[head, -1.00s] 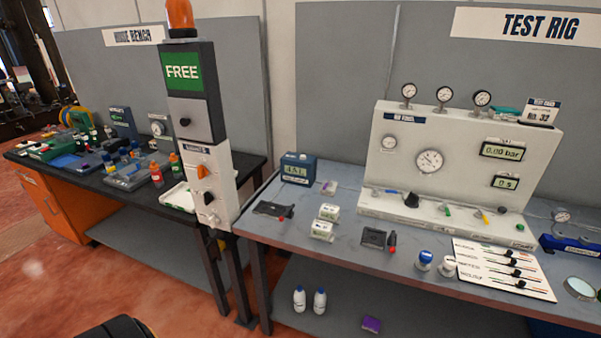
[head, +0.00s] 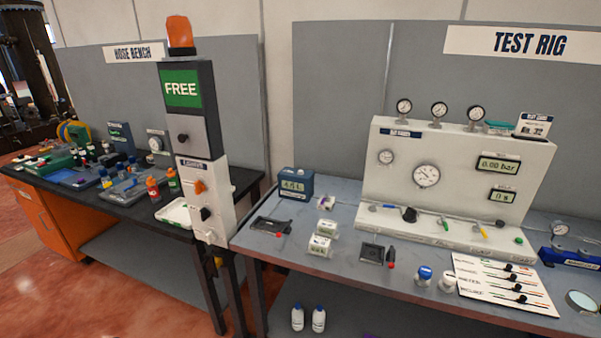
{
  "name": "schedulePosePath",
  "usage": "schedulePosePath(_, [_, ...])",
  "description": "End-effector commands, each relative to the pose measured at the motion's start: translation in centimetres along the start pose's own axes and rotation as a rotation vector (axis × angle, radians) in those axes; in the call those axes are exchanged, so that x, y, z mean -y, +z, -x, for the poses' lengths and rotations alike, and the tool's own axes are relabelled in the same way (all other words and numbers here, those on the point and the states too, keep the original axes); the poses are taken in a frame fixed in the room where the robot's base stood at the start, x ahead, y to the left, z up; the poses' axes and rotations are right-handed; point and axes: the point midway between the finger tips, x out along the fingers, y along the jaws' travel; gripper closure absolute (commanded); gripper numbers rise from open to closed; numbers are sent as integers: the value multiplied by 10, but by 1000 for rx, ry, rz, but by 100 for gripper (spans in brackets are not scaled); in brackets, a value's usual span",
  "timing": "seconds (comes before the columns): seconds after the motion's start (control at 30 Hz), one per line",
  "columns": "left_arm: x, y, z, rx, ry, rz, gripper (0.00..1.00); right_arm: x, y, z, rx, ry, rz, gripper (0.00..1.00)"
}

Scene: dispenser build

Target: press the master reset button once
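No button in view carries a label I can read as master reset. A control column (head: 191,145) between the two benches has a green FREE sign (head: 181,88), an orange beacon (head: 180,32), a dark knob (head: 183,138), an orange switch (head: 199,187) and a lower black knob (head: 206,213). The white test rig panel (head: 455,170) on the right bench has gauges, two displays reading 0.00 bar and 0 s, coloured levers and a small green knob or button (head: 519,240) at its base. Neither of my grippers is in view.
The test bench (head: 345,210) holds small boxes, black devices, a blue-topped button or stamp (head: 425,271) and a white slider board (head: 500,283). The crowded hose bench (head: 110,205) stands left. Two white bottles (head: 297,318) stand below the test bench. Red floor (head: 130,300) is open at front left.

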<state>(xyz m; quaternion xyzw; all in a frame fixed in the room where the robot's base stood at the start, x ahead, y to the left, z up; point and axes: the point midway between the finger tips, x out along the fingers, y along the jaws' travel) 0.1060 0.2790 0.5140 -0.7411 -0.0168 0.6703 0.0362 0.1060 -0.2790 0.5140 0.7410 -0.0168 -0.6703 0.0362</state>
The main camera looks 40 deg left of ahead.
Motion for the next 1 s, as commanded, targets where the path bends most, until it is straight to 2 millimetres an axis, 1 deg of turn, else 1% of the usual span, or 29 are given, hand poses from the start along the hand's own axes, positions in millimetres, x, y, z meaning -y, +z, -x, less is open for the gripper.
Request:
schedulePosePath(0.03, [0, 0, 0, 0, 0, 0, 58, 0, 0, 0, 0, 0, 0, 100])
schedulePosePath(0.07, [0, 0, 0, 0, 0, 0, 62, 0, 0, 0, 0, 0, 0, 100])
schedulePosePath(0.33, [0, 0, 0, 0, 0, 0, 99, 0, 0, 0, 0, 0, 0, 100])
schedulePosePath(0.37, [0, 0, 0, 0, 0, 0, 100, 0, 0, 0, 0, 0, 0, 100])
schedulePosePath(1.0, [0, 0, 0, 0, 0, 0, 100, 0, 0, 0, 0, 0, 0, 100])
